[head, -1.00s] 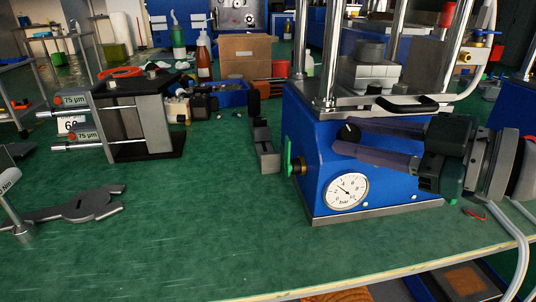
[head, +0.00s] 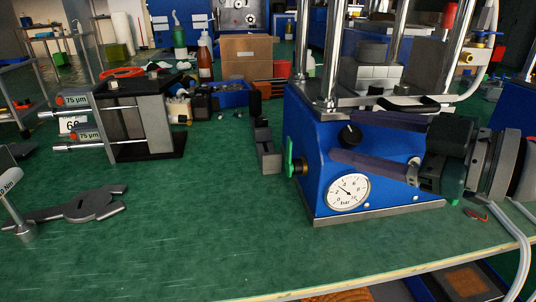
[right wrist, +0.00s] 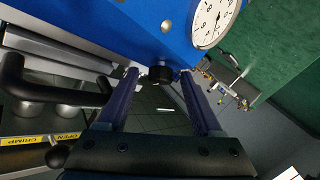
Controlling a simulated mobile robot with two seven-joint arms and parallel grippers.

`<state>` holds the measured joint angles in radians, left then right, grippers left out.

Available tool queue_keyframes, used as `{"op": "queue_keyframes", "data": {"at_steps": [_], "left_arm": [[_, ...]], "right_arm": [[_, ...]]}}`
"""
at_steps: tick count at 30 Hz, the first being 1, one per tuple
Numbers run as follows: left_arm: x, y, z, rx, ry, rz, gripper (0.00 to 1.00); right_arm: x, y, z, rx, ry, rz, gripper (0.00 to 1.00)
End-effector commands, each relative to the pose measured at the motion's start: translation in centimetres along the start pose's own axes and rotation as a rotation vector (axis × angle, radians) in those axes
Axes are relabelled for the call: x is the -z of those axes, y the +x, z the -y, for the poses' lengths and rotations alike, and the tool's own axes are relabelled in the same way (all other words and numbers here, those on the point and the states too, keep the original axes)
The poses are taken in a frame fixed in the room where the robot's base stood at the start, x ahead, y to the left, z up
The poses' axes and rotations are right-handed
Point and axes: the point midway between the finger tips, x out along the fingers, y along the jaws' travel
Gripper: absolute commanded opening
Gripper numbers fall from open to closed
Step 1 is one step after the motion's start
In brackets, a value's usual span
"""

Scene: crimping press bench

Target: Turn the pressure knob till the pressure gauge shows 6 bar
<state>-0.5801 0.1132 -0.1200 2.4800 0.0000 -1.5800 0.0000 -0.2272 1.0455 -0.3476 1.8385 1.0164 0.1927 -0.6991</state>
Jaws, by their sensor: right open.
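The black pressure knob (head: 349,135) sits on the front of the blue press (head: 316,165). The round white pressure gauge (head: 348,192) is below it; its needle points to the upper left, around the lower-middle numbers, too small to read exactly. My right gripper (head: 346,136) is open, with one finger above the knob and one below, gaps showing on both sides. In the right wrist view the knob (right wrist: 160,73) lies between the two spread fingertips, and the gauge (right wrist: 214,20) is partly cut off by the top edge. My left gripper is not in view.
A green lever (head: 289,158) sticks out of the press's left side, near a grey block (head: 267,148). A grey wrench (head: 80,208) and a plate stand (head: 145,120) are at the left. Pale hoses (head: 518,235) run at the right. The front middle bench is clear.

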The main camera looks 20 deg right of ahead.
Motion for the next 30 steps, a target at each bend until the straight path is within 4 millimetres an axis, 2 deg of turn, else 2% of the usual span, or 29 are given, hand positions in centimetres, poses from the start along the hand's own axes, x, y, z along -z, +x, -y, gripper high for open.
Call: {"op": "queue_keyframes", "data": {"at_steps": [5,21,30], "left_arm": [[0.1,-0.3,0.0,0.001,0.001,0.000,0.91],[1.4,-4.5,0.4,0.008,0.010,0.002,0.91],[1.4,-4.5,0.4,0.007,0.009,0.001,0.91]], "right_arm": [[0.0,-0.2,0.0,0.001,0.000,0.003,0.67],[0.1,-5.7,-0.1,0.002,0.001,0.004,0.67],[-0.1,-6.0,0.0,0.001,0.000,0.002,0.67]]}}
